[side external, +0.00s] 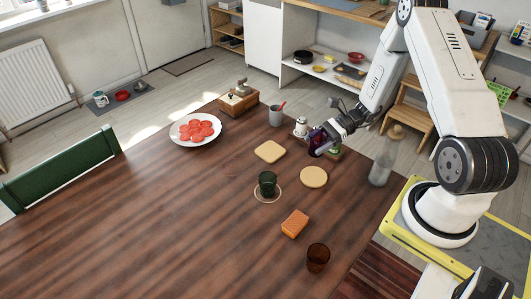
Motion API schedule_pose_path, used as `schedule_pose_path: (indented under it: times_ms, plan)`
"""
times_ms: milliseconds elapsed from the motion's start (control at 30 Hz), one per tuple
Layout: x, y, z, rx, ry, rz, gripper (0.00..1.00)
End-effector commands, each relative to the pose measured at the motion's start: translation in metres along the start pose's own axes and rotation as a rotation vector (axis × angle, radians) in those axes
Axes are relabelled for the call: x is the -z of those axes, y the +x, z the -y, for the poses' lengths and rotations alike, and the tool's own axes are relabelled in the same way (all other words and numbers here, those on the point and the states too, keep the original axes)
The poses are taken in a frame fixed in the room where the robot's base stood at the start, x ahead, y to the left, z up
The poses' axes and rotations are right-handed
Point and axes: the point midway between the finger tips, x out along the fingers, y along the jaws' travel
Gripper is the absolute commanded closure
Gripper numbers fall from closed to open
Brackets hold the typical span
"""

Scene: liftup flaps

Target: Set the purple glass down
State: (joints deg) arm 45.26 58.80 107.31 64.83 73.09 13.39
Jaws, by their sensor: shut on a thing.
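The purple glass (316,144) is a small dark purple tumbler near the far right part of the wooden table. My gripper (322,136) is shut on it from the right side and hides part of it. The glass looks close to upright. I cannot tell whether its base touches the table or hangs a little above it.
A dark green glass (267,184) stands on a ring. A white shaker (301,127), a grey cup (276,116) and a clear bottle (383,160) stand close by.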

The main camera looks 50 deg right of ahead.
Motion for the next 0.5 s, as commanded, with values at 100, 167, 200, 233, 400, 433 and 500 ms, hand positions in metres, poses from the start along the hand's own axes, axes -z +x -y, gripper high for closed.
schedule_pose_path:
  times_ms: [100, 167, 200, 233, 400, 433, 500]
  plan:
    - [0.003, -0.005, -0.002, -0.01, -0.002, -0.002, 0.89]
    - [0.004, -0.006, -0.003, -0.013, -0.003, -0.003, 0.89]
    - [0.004, -0.007, -0.003, -0.013, -0.003, -0.003, 0.89]
    - [0.004, -0.007, -0.003, -0.014, -0.003, -0.003, 0.89]
    - [0.008, -0.005, -0.003, -0.013, -0.002, -0.002, 0.89]
    - [0.01, -0.004, -0.003, -0.013, -0.001, -0.002, 0.89]
    - [0.015, -0.002, -0.003, -0.013, 0.0, -0.002, 0.89]
